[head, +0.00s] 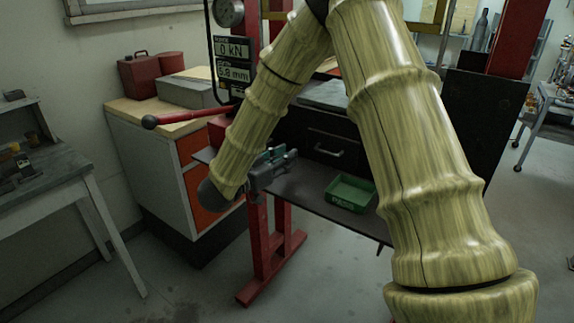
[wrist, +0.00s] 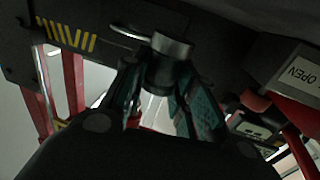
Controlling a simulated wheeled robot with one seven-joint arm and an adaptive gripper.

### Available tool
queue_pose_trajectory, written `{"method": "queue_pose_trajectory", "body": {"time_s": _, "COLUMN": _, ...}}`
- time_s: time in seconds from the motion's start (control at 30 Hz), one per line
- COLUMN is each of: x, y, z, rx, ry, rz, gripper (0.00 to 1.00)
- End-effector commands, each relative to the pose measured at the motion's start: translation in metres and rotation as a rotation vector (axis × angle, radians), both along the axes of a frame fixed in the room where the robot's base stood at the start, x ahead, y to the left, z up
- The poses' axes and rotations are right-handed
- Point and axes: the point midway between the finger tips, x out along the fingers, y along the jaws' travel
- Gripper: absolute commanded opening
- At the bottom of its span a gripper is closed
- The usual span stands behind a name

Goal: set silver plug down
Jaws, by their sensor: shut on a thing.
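My gripper (wrist: 158,92) has teal fingers and is shut on the silver plug (wrist: 172,50), a short round metal piece with a flat rim, between the fingertips in the wrist view. In the head view my gripper (head: 284,157) is just above the dark shelf of the red press, left of the green tray. The plug cannot be made out clearly there. I cannot tell whether it touches anything beneath it.
A green tray (head: 350,192) sits on the dark shelf (head: 306,196). A red press frame (head: 262,240) stands around it, with a red lever (head: 185,118) reaching left. Yellow stripes (wrist: 68,36) and a block marked OPEN (wrist: 290,68) are close in the wrist view.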

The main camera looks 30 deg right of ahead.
Motion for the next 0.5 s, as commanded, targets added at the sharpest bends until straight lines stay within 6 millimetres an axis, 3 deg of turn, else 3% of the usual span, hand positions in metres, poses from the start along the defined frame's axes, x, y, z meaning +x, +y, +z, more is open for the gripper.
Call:
{"method": "queue_pose_trajectory", "body": {"time_s": 0.27, "x": 0.004, "y": -0.017, "z": -0.001, "rx": -0.001, "ry": 0.000, "rz": -0.002, "gripper": 0.00}}
{"method": "queue_pose_trajectory", "body": {"time_s": 0.5, "x": 0.005, "y": -0.015, "z": -0.027, "rx": -0.001, "ry": 0.002, "rz": 0.001, "gripper": 0.00}}
